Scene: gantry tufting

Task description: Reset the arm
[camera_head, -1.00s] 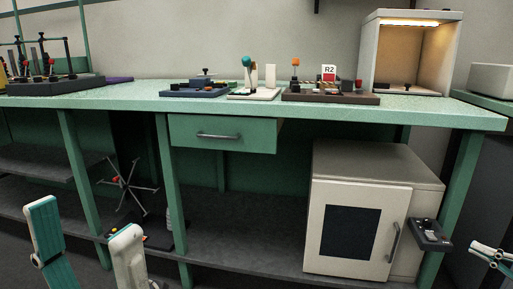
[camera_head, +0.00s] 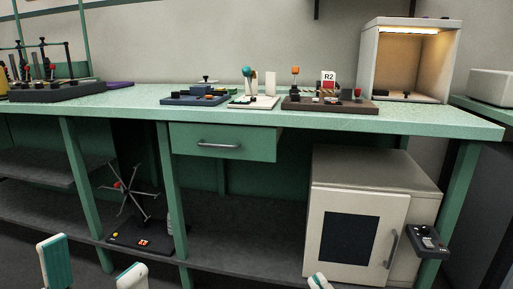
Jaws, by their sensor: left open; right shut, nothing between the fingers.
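My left gripper (camera_head: 93,252) shows at the bottom left, its two teal-and-white fingers wide apart with nothing between them. The rest of it is cut off by the lower edge. My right gripper (camera_head: 318,282) shows only as a small white-and-teal tip at the bottom edge, in front of the white cabinet. It is shut and empty, and most of it is out of view. Both are in front of the bench, well below its top.
The green bench (camera_head: 430,122) holds a lit booth (camera_head: 369,62), a board marked R2 (camera_head: 330,105) and other small fixtures. Below stand a white cabinet (camera_head: 400,185) and a spoked stand (camera_head: 127,190). A control box (camera_head: 428,240) hangs at the right leg.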

